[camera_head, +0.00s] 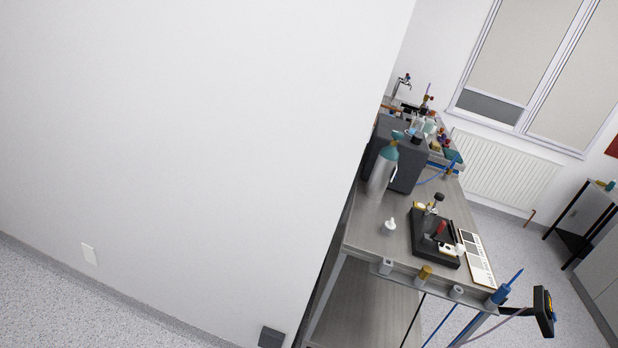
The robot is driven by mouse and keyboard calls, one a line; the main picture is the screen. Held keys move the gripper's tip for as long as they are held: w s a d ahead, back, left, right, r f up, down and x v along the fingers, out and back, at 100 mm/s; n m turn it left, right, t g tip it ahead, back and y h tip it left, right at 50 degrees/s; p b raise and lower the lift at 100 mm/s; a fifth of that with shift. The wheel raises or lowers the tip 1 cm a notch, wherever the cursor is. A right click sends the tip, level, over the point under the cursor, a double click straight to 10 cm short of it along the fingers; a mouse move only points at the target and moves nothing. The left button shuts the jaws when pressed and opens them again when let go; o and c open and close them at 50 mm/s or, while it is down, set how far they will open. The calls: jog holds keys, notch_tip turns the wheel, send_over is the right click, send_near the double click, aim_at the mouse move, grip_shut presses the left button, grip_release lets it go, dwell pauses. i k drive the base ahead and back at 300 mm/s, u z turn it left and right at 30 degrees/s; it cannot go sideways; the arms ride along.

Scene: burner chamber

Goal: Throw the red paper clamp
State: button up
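A small red object (438,230) stands on a black stand or tray (422,246) on the metal workbench (365,232). It is too small to tell whether it is the red paper clamp. A white piece and a dark-knobbed part sit close to it on the same black base. My gripper is not in view.
A white wall (180,150) fills the left and centre. The bench also holds a teal-topped cylinder (383,170), a dark box (408,160) and a small white bottle (389,227). A radiator (500,170) and side table (585,222) stand beyond. Speckled floor is open at lower left.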

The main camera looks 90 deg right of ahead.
aim_at(442, 224)
jog(key=i, duration=0.95)
jog(key=z, duration=3.7)
jog(key=i, duration=0.6)
jog(key=u, duration=0.15)
jog(key=k, duration=0.6)
jog(key=z, duration=0.1)
